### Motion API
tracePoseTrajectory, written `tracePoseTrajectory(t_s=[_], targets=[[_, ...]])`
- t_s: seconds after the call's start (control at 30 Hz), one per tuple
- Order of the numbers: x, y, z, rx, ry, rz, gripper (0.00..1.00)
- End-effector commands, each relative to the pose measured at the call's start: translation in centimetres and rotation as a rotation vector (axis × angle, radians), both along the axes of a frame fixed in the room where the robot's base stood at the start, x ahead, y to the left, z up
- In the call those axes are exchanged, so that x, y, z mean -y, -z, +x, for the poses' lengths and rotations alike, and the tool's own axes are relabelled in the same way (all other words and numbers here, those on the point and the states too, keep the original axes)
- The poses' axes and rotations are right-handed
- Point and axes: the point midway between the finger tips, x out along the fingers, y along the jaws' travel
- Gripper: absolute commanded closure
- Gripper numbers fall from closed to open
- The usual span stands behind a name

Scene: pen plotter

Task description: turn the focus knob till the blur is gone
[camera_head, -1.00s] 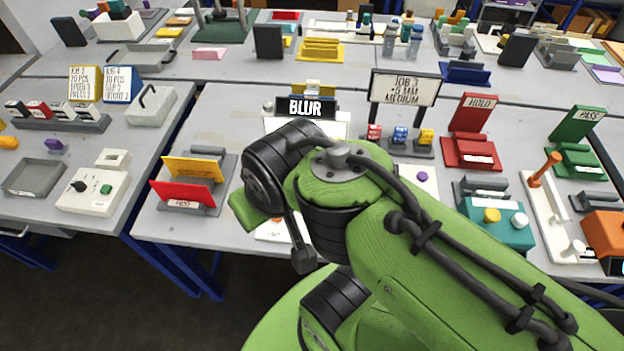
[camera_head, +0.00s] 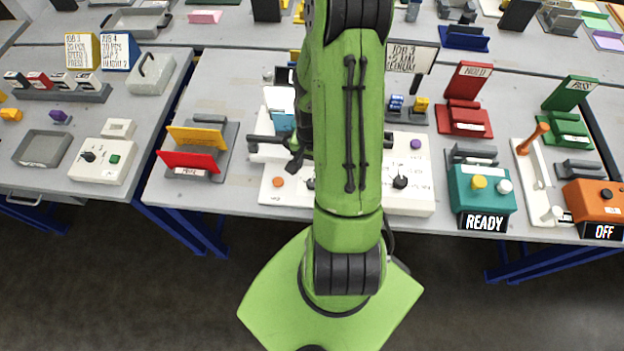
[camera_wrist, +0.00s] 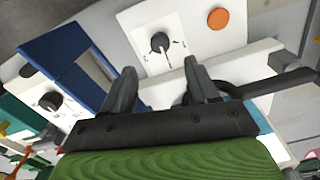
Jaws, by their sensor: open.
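Two black knobs on white panels show in the wrist view: one (camera_wrist: 160,42) with a pointer and tick marks beside an orange button (camera_wrist: 218,18), the other (camera_wrist: 50,100) at left past a blue block. In the head view they appear as a knob (camera_head: 311,183) partly behind my arm and a knob (camera_head: 400,182) to its right. I cannot tell which is the focus knob. My gripper (camera_wrist: 160,72) is open and empty, its fingers apart just short of the first knob. The sign that read BLUR is mostly hidden behind my arm; its text is unreadable.
A red and yellow rack (camera_head: 196,150) stands left of the panels. A teal box (camera_head: 480,192) with a READY display stands to the right, beside an orange box (camera_head: 596,200) reading OFF.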

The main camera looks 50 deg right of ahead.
Motion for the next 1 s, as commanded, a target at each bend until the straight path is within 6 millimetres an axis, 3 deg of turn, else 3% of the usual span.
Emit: tracePoseTrajectory(t_s=[0.1, 0.3, 0.43, 0.7, 1.0], targets=[[-0.1, 3.4, -0.1, -0.004, 0.000, 0.005, 0.41], [-0.1, 7.4, 0.0, -0.001, -0.002, 0.003, 0.41], [-0.1, 8.6, 0.0, 0.000, -0.002, 0.001, 0.41], [0.0, 8.7, 0.0, 0.001, -0.003, 0.000, 0.41], [0.0, 8.7, 0.0, 0.001, -0.003, 0.000, 0.87]])
